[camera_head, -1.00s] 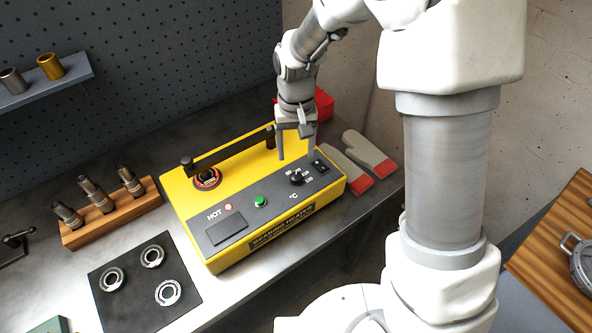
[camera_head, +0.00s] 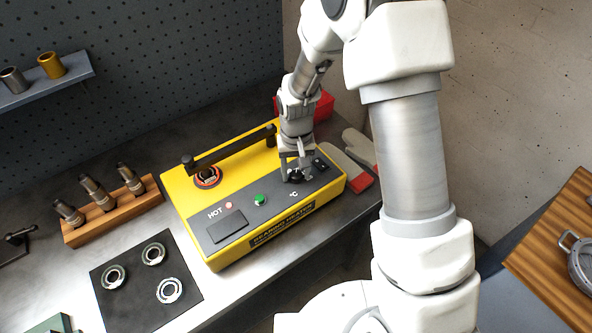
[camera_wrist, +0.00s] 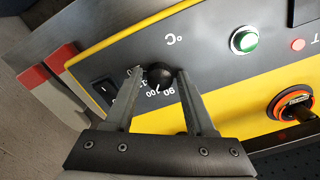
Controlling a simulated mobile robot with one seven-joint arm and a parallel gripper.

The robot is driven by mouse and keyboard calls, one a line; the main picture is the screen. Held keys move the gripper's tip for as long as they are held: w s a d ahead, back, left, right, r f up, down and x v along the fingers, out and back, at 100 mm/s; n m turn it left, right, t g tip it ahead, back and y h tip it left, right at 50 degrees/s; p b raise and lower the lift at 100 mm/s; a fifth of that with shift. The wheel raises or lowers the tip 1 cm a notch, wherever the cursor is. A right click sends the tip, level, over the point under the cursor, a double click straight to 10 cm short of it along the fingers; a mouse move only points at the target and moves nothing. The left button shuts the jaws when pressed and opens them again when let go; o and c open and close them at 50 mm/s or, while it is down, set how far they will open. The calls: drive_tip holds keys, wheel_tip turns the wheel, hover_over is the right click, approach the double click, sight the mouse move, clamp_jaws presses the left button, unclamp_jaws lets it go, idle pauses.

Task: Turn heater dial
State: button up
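The yellow bearing heater (camera_head: 215,262) stands on the metal bench with a dark control panel on top. Its black dial (camera_wrist: 161,76) sits among printed numbers beside the °C mark. In the head view the dial (camera_head: 295,177) is partly hidden by my gripper (camera_head: 297,176). In the wrist view my gripper (camera_wrist: 156,74) has its two fingers apart, one on each side of the dial. The fingertips look close to the dial's sides, and I cannot tell whether they touch it.
A green button (camera_head: 260,200), a red lamp (camera_wrist: 298,44) and a black rocker switch (camera_head: 320,164) share the panel. A dark bar (camera_head: 230,150) spans the heater's back. Gloves (camera_head: 352,170) lie to its right. Bearings on a black mat (camera_head: 130,312) lie left.

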clamp_jaws()
drive_tip(key=shift+n, duration=0.3)
drive_tip(key=shift+n+b, duration=0.9)
drive_tip(key=shift+n, duration=0.3)
drive_tip(key=n+b, duration=0.1)
drive_tip(key=n, duration=0.3)
drive_tip(key=shift+n, duration=0.4)
drive_tip(key=shift+o, duration=1.6)
unclamp_jaws()
